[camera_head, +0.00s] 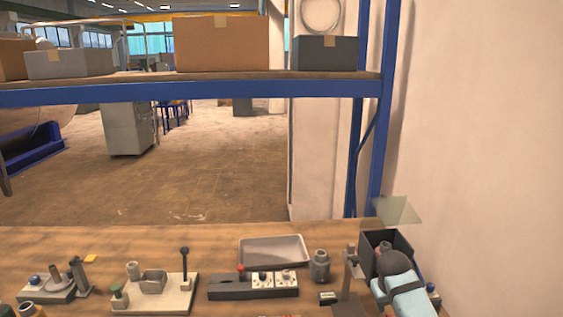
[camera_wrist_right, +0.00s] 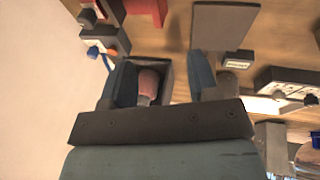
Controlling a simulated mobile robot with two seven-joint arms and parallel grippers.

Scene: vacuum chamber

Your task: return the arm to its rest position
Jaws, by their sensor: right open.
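My right arm (camera_head: 405,288) comes in from the lower right of the head view, its wrist over the front of an open dark box (camera_head: 373,246). My right gripper (camera_wrist_right: 158,78) is open in the right wrist view, its two fingers spread apart. A reddish-brown cylinder (camera_wrist_right: 148,83) shows between the fingers, within the dark box (camera_wrist_right: 166,70). I cannot tell whether a finger touches the cylinder or the box. In the head view the fingertips are hidden behind the wrist. My left arm and gripper do not show.
Left of the right arm stand a grey tray (camera_head: 273,250), a grey canister (camera_head: 319,266), a black block with white modules (camera_head: 254,285) and a pale base with an upright lever (camera_head: 155,292). A blue-framed shelf (camera_head: 190,91) with boxes spans above. A wall (camera_head: 480,150) closes the right side.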

